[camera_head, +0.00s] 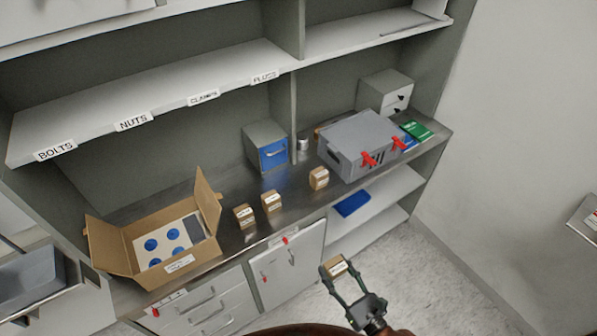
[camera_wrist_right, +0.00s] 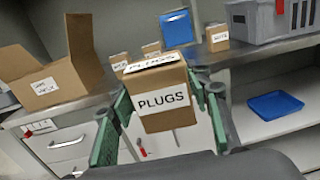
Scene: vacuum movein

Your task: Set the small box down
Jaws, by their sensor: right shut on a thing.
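My right gripper (camera_head: 343,280) is shut on a small brown box (camera_head: 335,266), in the air in front of the counter. In the right wrist view the held box (camera_wrist_right: 158,82) is upright between the two green fingers and its white label reads PLUGS. Three similar small boxes stand on the metal counter (camera_head: 230,238): a left one (camera_head: 244,215), a middle one (camera_head: 271,201) and a right one (camera_head: 318,178). My left gripper is not in view.
An open cardboard box (camera_head: 195,262) with blue-dotted contents stands at the counter's left. A blue-fronted drawer box (camera_head: 266,147) and a grey crate (camera_head: 357,140) with red clips stand further back. A blue tray (camera_head: 352,203) lies on the lower shelf. Counter space shows around the small boxes.

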